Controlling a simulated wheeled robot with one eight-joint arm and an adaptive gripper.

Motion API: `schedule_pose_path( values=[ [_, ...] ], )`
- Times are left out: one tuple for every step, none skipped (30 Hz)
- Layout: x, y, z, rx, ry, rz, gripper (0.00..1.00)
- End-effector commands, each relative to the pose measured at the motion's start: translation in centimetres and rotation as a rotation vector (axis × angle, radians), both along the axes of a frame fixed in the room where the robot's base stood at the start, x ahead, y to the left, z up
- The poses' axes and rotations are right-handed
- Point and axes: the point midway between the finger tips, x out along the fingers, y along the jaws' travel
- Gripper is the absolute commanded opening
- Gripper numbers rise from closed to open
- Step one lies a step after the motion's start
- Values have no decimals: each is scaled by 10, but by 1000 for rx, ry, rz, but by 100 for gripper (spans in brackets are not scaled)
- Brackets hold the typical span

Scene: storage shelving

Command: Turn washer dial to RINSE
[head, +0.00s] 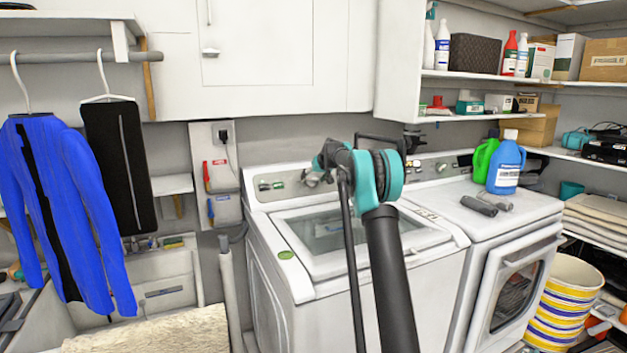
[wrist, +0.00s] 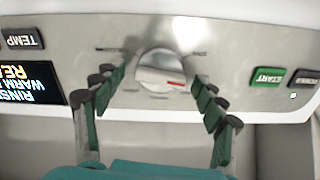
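The washer (head: 285,230) is a white top-loader with a grey control panel. In the wrist view the round silver dial (wrist: 158,66) with a red mark sits on this panel, which appears upside down. My gripper (wrist: 160,80) is open, with one green-and-grey finger on either side of the dial; I cannot tell whether they touch it. A dark display (wrist: 28,82) shows RINSE, WARM and other partly cut-off words. In the head view my gripper (head: 318,172) is at the panel, partly hidden by my arm, and the dial cannot be made out clearly.
A green START button (wrist: 268,77) and a TEMP button (wrist: 22,39) flank the dial. A front-loading machine (head: 530,265) stands at the right with a blue bottle (head: 505,172) and a green bottle (head: 484,160) on top. A blue jacket (head: 62,190) hangs at the left.

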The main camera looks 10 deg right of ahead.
Motion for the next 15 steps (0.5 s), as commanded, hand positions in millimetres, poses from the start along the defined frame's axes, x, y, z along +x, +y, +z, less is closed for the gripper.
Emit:
schedule_pose_path(
  values=[
    [0,0,0,0,0,0,71],
    [0,0,0,0,0,0,71],
    [0,0,0,0,0,0,71],
    [0,0,0,0,0,0,71],
    [0,0,0,0,0,0,71],
    [-1,0,1,0,0,0,71],
    [-1,0,1,0,0,0,71],
    [-2,-1,2,0,0,0,71],
    [-4,-1,4,1,0,-1,71],
    [-6,-2,6,1,0,-1,71],
    [-9,-3,9,1,0,-1,71],
    [-13,-4,13,1,0,-1,71],
    [-16,-5,16,1,0,-1,71],
    [-20,-7,19,1,0,-1,71],
    [-25,-9,24,1,0,-1,71]
  ],
)
